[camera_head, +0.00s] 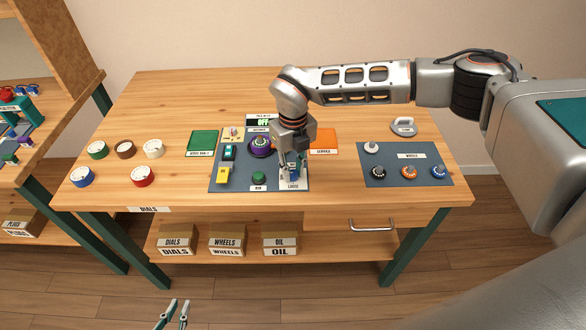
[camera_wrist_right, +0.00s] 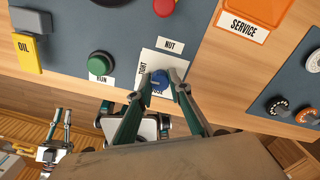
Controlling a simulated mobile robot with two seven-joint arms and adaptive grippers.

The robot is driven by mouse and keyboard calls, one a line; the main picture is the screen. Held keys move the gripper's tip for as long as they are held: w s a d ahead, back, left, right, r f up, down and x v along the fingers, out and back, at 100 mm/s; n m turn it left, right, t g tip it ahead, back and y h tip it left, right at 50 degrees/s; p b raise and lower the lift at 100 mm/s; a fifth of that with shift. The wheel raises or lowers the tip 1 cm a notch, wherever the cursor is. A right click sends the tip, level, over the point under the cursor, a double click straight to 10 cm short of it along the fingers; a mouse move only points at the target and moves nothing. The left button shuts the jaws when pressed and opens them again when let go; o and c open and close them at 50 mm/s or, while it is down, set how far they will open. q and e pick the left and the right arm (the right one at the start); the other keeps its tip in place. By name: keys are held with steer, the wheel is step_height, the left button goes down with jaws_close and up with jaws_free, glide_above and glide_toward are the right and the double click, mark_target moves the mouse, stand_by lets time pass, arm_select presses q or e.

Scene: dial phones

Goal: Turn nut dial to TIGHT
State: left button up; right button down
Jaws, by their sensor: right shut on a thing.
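The nut dial (camera_wrist_right: 159,81) is a blue knob on a white plate (camera_wrist_right: 176,57) marked NUT, TIGHT and LOOSE. The TIGHT mark is along the plate's left side in the right wrist view, and LOOSE is at its near edge. My right gripper (camera_head: 291,171) reaches down over the plate in the head view. Its two fingers are shut on the dial, one on each side. The fingers hide part of the knob, and I cannot tell which way it points. My left gripper (camera_head: 174,315) is open and empty, low in front of the table.
A wheels mat (camera_head: 392,178) lies to the right.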

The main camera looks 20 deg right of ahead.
mark_target(293, 172)
steer(key=shift+m, duration=0.3)
stand_by(0.4)
steer(key=c, duration=1.8)
jaws_free()
steer(key=shift+c, duration=0.2)
step_height(293, 172, up, 12)
